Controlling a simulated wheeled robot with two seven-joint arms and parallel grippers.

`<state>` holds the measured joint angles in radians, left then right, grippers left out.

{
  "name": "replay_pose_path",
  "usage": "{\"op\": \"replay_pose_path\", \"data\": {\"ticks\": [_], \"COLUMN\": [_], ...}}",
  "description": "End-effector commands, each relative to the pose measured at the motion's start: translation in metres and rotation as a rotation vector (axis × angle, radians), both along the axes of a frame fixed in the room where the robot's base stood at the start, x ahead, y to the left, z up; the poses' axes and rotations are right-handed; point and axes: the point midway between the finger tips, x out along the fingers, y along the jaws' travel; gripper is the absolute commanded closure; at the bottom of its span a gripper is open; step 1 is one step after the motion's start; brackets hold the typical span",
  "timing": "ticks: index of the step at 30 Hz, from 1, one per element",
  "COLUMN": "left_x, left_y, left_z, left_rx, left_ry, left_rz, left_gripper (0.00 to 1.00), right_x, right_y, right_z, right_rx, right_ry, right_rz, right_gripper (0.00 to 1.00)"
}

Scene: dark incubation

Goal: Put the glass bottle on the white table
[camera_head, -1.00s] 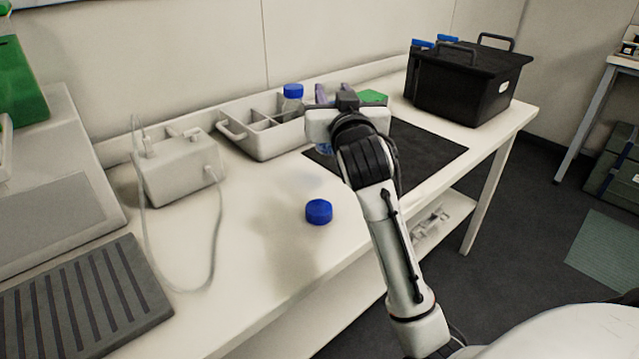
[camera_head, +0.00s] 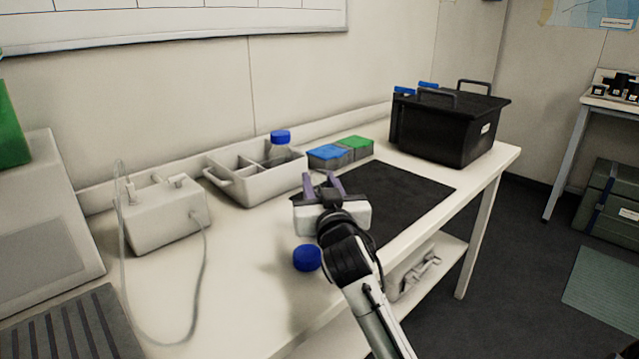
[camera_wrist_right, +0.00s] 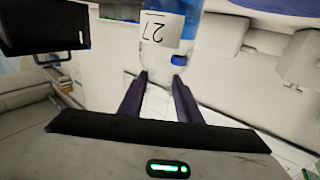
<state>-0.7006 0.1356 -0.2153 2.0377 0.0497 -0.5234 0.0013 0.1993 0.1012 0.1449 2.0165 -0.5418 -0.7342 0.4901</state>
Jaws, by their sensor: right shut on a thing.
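My right gripper (camera_head: 319,178) is over the long white table (camera_head: 245,265), near the left edge of the dark mat. The bottle extends downward from the fingertips. My left gripper is out of view.
A blue cap (camera_head: 307,258) is just left of my right wrist. A grey tray (camera_head: 255,190) holds another blue-capped bottle (camera_head: 280,148). Blue (camera_head: 328,155) and green (camera_head: 357,147) boxes stand beside it. The dark mat (camera_head: 405,195) has free room; a black box (camera_head: 450,130) stands behind.

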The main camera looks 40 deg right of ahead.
Motion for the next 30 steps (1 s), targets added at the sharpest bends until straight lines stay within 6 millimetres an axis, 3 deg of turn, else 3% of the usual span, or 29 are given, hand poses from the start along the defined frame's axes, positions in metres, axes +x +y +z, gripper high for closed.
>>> {"op": "replay_pose_path", "data": {"ticks": [2,3,6,17,30], "left_x": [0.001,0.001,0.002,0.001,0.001], "left_y": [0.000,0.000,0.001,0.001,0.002], "left_z": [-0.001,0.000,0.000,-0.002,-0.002], "left_rx": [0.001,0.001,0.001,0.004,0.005], "left_ry": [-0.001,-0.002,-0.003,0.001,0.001], "left_rz": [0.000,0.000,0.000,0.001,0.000], "left_gripper": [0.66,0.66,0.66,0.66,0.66], "right_x": [0.000,0.000,0.000,-0.004,-0.060], "right_y": [0.000,0.000,0.000,0.003,0.034], "right_z": [0.000,-0.001,-0.001,0.000,-0.002], "right_rx": [-0.001,0.001,0.000,0.001,0.002], "right_ry": [-0.004,0.000,0.000,0.000,0.000], "right_rz": [0.000,0.000,0.000,0.001,0.000], "right_gripper": [1.00,0.64,0.50,0.50,0.50]}}
